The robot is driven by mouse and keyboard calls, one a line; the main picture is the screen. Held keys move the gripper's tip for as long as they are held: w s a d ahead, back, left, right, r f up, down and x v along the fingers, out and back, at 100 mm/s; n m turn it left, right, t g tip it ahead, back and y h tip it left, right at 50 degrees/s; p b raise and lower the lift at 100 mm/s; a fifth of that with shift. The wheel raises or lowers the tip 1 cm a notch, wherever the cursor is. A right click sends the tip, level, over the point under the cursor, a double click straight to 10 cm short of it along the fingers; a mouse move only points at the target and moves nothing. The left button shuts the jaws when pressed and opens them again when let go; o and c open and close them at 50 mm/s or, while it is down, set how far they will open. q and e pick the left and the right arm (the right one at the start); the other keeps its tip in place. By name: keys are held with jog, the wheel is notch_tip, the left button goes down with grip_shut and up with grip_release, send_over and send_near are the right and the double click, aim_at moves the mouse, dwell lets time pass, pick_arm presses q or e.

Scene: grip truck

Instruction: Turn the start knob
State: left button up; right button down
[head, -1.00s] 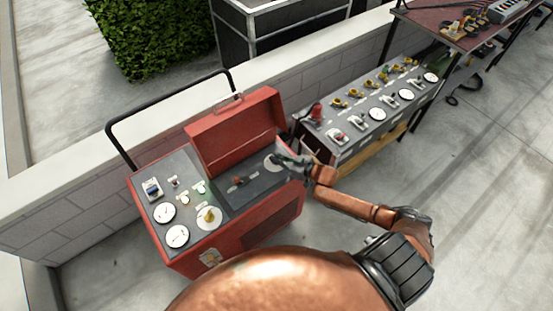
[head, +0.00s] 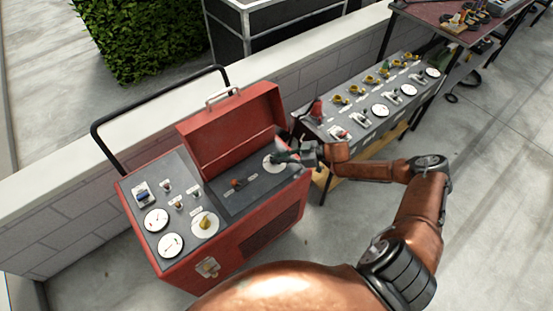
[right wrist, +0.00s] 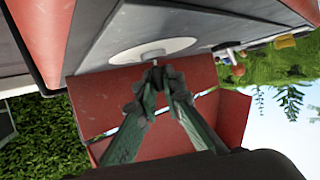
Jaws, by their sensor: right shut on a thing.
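A red machine (head: 240,243) with a grey control panel stands by the low wall. Its red lid (head: 235,120) is raised over a recessed panel. A white round plate (head: 268,161) sits at the right end of that panel and also shows in the right wrist view (right wrist: 125,53). My right gripper (head: 282,157) is there, its fingertips (right wrist: 158,80) shut on a small knob (right wrist: 153,57) at the plate's centre. The fingers mostly hide the knob, and I cannot read its label. My left gripper is not in view.
A yellow knob on a white plate (head: 204,224), gauges (head: 171,245) and small switches are on the machine's left panel. A second long panel (head: 375,100) with several yellow valves and gauges stands to the right. Paving at the lower right is clear.

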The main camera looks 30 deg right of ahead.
jog(key=c, duration=2.1)
grip_release()
jog(key=v, duration=1.2)
